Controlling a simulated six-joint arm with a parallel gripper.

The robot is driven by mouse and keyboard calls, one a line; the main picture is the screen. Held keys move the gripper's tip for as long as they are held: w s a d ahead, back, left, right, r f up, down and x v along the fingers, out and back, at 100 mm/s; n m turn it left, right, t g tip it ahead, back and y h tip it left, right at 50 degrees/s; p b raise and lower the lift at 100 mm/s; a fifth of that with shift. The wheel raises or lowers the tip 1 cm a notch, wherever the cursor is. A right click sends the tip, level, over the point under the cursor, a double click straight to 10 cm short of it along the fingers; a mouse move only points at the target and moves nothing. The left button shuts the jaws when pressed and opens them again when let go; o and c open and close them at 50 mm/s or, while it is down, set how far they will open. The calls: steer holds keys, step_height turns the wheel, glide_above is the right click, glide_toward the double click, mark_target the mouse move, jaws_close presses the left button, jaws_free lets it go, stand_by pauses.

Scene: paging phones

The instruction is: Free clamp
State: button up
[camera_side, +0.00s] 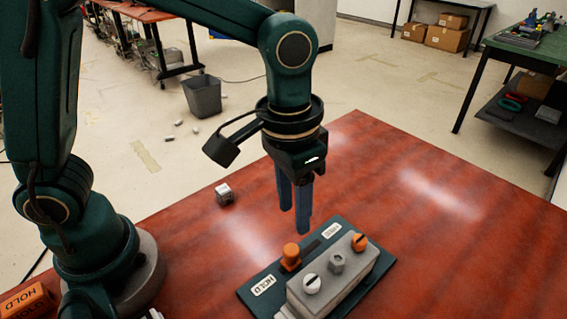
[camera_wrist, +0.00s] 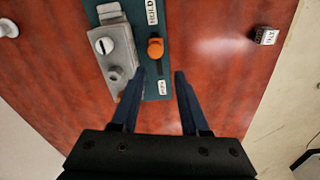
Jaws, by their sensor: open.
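A dark teal plate (camera_side: 258,301) lies on the red table and carries a grey clamp block (camera_side: 345,288). An orange knob (camera_side: 291,254) stands in a slot in the plate beside the block, nearer the HOLD label (camera_side: 264,285) than the other label (camera_side: 331,230), whose text is too small to read surely. The knob also shows in the wrist view (camera_wrist: 155,48). My gripper (camera_side: 294,219) points down above the plate, open and empty. In the wrist view, my gripper (camera_wrist: 159,74) has its fingertips apart, with the knob ahead of the gap between them, not touched.
A small marked cube (camera_side: 224,194) sits on the table behind. An orange HOLD block (camera_side: 28,301) is at lower left. The table's right side is clear.

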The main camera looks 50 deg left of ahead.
mark_target(291, 249)
steer(key=shift+s+d+f+g, duration=0.15)
steer(key=shift+s+d+f, duration=0.1)
steer(key=shift+f, duration=0.25)
steer(key=shift+s+d+f+g, duration=0.15)
steer(key=shift+s+f, duration=0.05)
steer(key=shift+f, duration=2.65)
jaws_close()
steer(key=shift+r, duration=0.1)
